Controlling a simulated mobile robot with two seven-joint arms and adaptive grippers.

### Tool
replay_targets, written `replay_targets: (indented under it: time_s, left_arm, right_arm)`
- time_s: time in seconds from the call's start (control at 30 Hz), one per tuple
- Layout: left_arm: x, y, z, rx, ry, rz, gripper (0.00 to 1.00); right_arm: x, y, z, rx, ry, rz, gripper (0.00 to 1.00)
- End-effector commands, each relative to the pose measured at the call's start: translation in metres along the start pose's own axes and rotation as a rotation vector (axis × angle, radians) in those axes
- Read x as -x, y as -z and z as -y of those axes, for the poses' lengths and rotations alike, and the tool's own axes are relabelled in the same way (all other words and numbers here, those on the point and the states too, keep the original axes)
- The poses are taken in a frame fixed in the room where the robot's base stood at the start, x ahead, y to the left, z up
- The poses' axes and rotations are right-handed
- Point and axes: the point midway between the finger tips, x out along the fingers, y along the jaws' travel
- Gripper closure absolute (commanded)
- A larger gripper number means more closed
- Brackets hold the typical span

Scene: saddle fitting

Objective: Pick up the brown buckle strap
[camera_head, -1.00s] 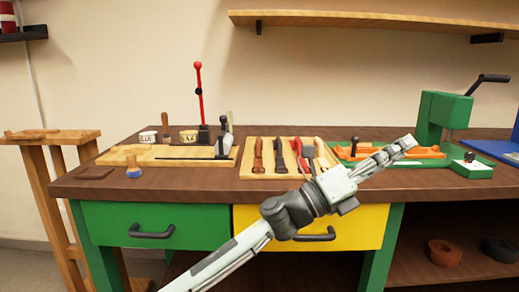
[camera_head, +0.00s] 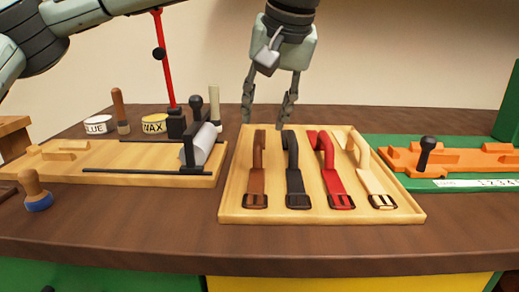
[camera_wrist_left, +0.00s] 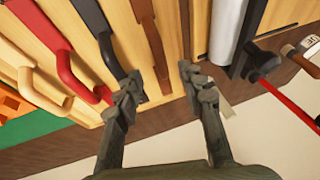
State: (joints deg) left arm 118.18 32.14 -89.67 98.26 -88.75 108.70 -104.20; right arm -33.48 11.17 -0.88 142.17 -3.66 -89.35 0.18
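The brown buckle strap (camera_head: 256,180) lies at the left end of the row in the wooden tray (camera_head: 233,206), its looped end up at the back and its buckle towards the front. My left gripper (camera_head: 268,116) points down over the back edge of the tray, open and empty. In the left wrist view, the brown strap (camera_wrist_left: 153,42) lies below and beyond the gap between the open fingertips (camera_wrist_left: 160,80), apart from them. The black strap (camera_wrist_left: 97,30) runs close to one finger there. My right gripper is not in view.
Black (camera_head: 295,180), red (camera_head: 333,178) and cream (camera_head: 371,180) straps lie beside the brown one. A wooden board with a roller (camera_head: 201,145) stands left of the tray. A red lever (camera_head: 166,75) rises behind it. A green and orange fixture (camera_head: 465,160) stands right.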

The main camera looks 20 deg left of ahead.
Motion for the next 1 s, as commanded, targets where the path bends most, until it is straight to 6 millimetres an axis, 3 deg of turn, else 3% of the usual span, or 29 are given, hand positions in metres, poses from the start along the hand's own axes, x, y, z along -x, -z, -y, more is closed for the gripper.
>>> replay_targets:
  time_s: [0.5,0.8,1.0]
  left_arm:
    - [-0.066,0.003,0.002,0.001,-0.001,0.002,0.61]
    - [-0.072,0.003,0.001,0.001,-0.003,0.0,0.61]
    - [-0.072,0.003,0.001,0.001,-0.003,0.001,0.84]
  right_arm:
    - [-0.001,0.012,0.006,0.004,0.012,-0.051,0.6]
    - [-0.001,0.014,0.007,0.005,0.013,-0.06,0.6]
    - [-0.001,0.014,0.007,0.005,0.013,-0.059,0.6]
